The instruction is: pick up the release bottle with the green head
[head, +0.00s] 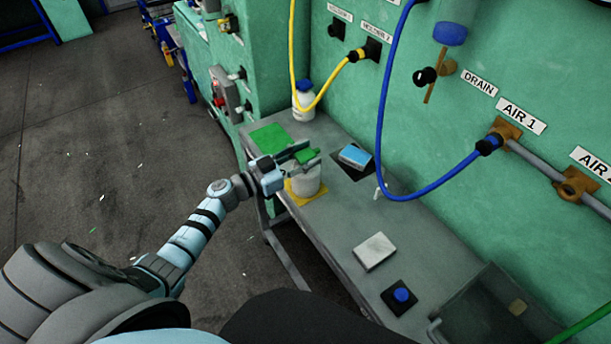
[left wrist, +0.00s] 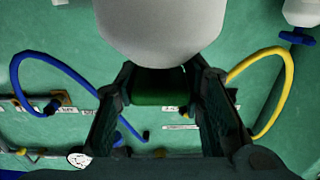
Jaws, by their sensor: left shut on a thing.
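The release bottle, with a white body (head: 306,180) and a green head (head: 307,156), is upright at the yellow mat (head: 293,197) on the grey bench. I cannot tell whether its base touches the mat. My left gripper (head: 300,154) reaches in from the left and is shut on the bottle by its green head. In the left wrist view the green head (left wrist: 158,88) sits between the two fingers, with the pale body (left wrist: 160,28) beyond it. My right gripper is not in view.
Behind stands a white bottle with a blue head (head: 303,103), near a green mat (head: 269,138). A blue block (head: 355,156), a white block (head: 374,252) and a blue-topped item (head: 401,296) lie on the bench. A yellow hose (head: 324,92) and blue hose (head: 379,125) hang close.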

